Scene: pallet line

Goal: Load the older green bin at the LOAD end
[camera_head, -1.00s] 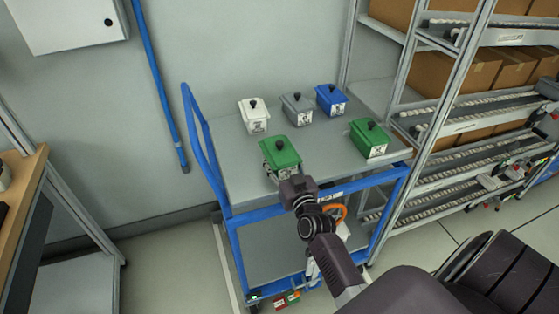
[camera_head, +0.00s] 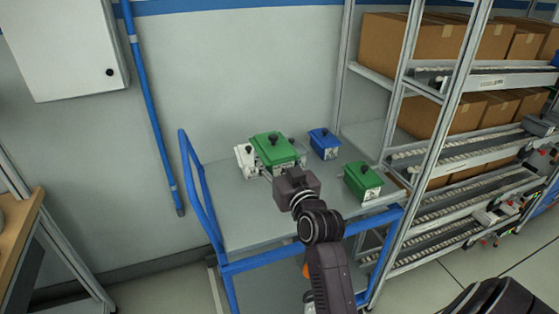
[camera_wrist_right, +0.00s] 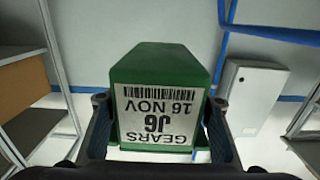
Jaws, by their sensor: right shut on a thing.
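My right gripper (camera_head: 292,180) is shut on a green bin (camera_head: 274,148) with a dark knob on its lid and holds it above the cart top. In the right wrist view the held bin (camera_wrist_right: 155,75) sits between the two fingers, and its label (camera_wrist_right: 155,115) reads GEARS, 16 NOV, J6. A second green bin (camera_head: 363,181) stands on the cart at the right; its label is too small to read here. My left gripper is not in view.
The blue-framed cart (camera_head: 240,215) also carries a white bin (camera_head: 243,158), a blue bin (camera_head: 325,144) and a grey bin mostly hidden behind the held one. A roller rack (camera_head: 450,165) with cartons stands close at right. The cart top's front left is clear.

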